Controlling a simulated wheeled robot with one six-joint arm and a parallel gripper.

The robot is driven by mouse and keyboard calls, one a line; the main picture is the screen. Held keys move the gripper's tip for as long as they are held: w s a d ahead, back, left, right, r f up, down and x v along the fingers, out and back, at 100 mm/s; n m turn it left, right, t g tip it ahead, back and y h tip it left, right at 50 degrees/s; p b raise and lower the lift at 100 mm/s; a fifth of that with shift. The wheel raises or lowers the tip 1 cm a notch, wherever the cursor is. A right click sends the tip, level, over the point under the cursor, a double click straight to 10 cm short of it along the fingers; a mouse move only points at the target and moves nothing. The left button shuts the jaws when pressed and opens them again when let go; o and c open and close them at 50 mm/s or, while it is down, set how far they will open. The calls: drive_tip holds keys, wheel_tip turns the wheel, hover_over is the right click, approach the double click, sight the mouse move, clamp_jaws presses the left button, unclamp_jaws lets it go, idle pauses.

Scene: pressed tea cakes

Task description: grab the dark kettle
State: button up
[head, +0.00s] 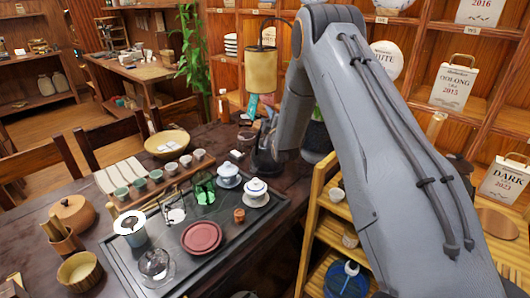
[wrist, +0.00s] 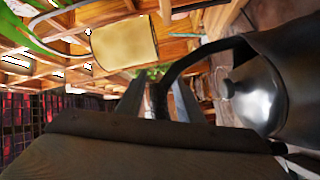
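The dark kettle (wrist: 280,95) shows large at the right of the wrist view, with a shiny metal lid and knob and a curved dark handle (wrist: 205,52). My gripper (wrist: 158,90) has its two fingers apart, one on each side of the handle. Narrow gaps seem to show beside the handle, so the fingers look open around it; contact is hard to judge. In the head view, a dark shape (head: 265,162) at the table's far right edge seems to be the kettle, mostly hidden by my arm and gripper.
A yellow lantern (head: 261,72) hangs behind my gripper. A wooden shelf unit (head: 322,215) stands right of the table. Tall shelves (head: 420,75) rise behind.

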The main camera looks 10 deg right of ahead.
clamp_jaws()
drive_tip(key=shift+r, duration=0.1)
idle(1.2)
